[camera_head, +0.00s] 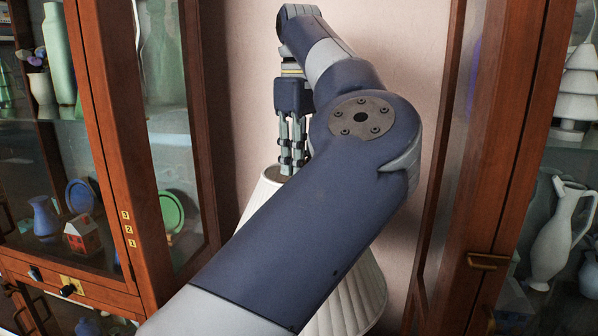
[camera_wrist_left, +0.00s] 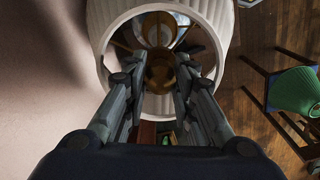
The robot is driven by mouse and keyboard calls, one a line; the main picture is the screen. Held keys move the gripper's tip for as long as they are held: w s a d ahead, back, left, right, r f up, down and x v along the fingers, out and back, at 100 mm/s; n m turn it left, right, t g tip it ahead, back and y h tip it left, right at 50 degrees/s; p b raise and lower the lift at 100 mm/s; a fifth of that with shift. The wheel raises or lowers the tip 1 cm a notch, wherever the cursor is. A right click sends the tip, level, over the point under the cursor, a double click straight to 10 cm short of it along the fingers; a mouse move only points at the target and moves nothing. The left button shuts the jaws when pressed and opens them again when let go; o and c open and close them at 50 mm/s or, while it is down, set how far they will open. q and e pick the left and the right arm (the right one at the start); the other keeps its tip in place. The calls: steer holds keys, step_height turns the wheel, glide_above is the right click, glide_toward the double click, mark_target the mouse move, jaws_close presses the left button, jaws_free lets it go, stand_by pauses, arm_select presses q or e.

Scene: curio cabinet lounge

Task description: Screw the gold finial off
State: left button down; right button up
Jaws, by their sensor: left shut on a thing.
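My left gripper (camera_head: 291,160) points down at the top opening of a pleated, cream lampshade (camera_head: 345,300). My own left arm hides most of the lampshade in the head view. In the left wrist view, the gripper's fingers (camera_wrist_left: 160,68) reach into the round top opening of the lampshade (camera_wrist_left: 103,25). They are shut on the gold finial (camera_wrist_left: 160,78), a dark gold, rounded piece in the middle of the opening. The head view does not show the finial. My right gripper is in neither view.
Wooden glass cabinets stand close on both sides: the left one (camera_head: 105,130) holds vases and a small house, the right one (camera_head: 490,200) a white jug (camera_head: 560,230). A pink wall (camera_head: 250,60) is behind the lamp.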

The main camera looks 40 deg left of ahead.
arm_select(q)
steer(key=shift+r+n+p, duration=0.2)
steer(key=shift+n+p, duration=0.4)
steer(key=shift+n, duration=0.3)
steer(key=n+p, duration=0.3)
steer(key=n, duration=0.3)
steer(key=shift+n, duration=0.3)
steer(key=n+p, duration=0.2)
steer(key=n, duration=0.2)
steer(key=n+p, duration=0.1)
steer(key=n, duration=0.2)
steer(key=shift+n+p, duration=0.4)
steer(key=n+p, duration=0.1)
steer(key=n, duration=0.2)
steer(key=shift+n, duration=0.4)
steer(key=n+p, duration=0.2)
steer(key=n, duration=0.1)
steer(key=shift+a+n, duration=0.1)
steer(key=shift+n, duration=0.2)
steer(key=n+p, duration=0.1)
steer(key=n, duration=0.2)
steer(key=shift+n, duration=0.4)
steer(key=shift+f+n, duration=0.1)
steer(key=shift+n, duration=1.1)
steer(key=c, duration=1.4)
jaws_free()
steer(key=shift+c, duration=0.2)
